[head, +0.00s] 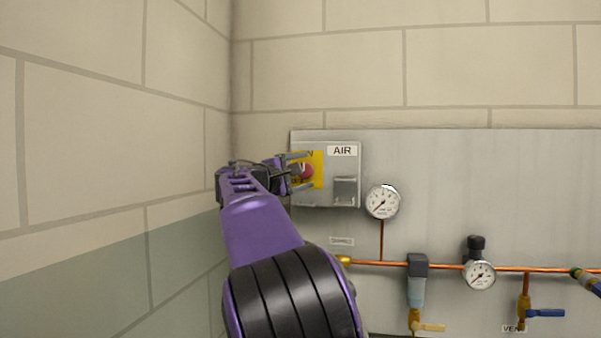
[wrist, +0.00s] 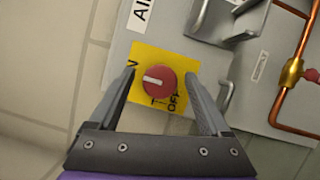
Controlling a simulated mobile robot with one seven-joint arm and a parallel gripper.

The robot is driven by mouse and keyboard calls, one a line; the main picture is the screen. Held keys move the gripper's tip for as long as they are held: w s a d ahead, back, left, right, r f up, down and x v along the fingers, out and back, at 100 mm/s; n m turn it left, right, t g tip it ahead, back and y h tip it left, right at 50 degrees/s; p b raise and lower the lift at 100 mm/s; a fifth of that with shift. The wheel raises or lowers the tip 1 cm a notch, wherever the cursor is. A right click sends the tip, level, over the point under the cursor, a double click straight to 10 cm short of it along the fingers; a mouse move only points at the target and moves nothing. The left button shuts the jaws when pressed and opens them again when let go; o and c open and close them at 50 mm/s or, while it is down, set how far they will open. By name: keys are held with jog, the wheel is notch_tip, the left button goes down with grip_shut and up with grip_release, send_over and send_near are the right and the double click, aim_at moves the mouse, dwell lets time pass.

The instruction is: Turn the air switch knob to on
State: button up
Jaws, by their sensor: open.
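The air switch knob (wrist: 154,82) is a round red knob with a white bar, on a yellow plate (wrist: 186,62) in the wrist view. "OFF" is readable on the plate near the knob's lower right, and an "N" shows at the plate's left. My gripper (wrist: 165,75) is open, with one finger on each side of the knob; I cannot tell if either touches it. In the head view the knob (head: 306,171) shows partly between the fingers of my gripper (head: 299,170), on the grey box marked AIR (head: 325,137).
A grey bracket or latch (head: 346,191) sits right of the knob. Round gauges (head: 382,202), copper pipes (head: 450,266) and valves with yellow and blue handles (head: 545,313) are on the panel to the right. A block wall (head: 115,130) stands close on the left.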

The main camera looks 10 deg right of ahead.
jog(key=b+v, duration=0.2)
jog(key=v, duration=1.5)
jog(key=shift+s+b, duration=0.2)
jog(key=shift+b, duration=0.2)
